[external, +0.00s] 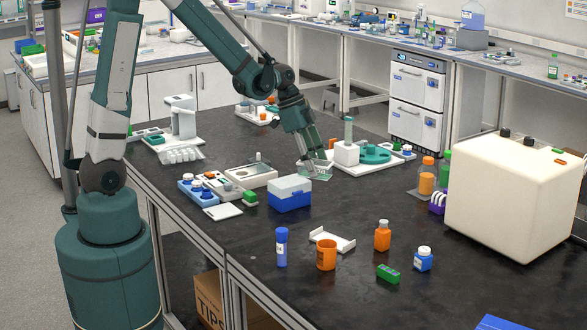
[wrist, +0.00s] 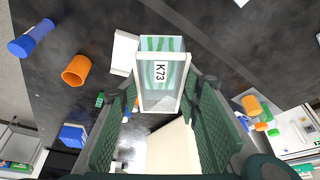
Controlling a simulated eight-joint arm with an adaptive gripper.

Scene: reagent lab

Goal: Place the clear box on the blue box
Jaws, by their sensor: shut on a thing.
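The clear box (external: 318,174) is a small see-through container with a greenish tint, beside the white tray with the green disc in the external view. In the wrist view the clear box (wrist: 161,75) shows a "K73" label and sits between my fingers. My gripper (external: 314,163) is shut on it. I cannot tell whether the box touches the table. The blue box (external: 289,200), with a pale lid, stands on the dark bench just left of and nearer the camera than my gripper. I cannot make out the blue box in the wrist view.
A white tray (external: 350,168) with a cylinder and green disc is right of my gripper. A rack of small bottles (external: 204,194) stands left of the blue box. An orange beaker (external: 326,256), a blue tube (external: 281,248) and a white bracket (external: 331,238) stand in front.

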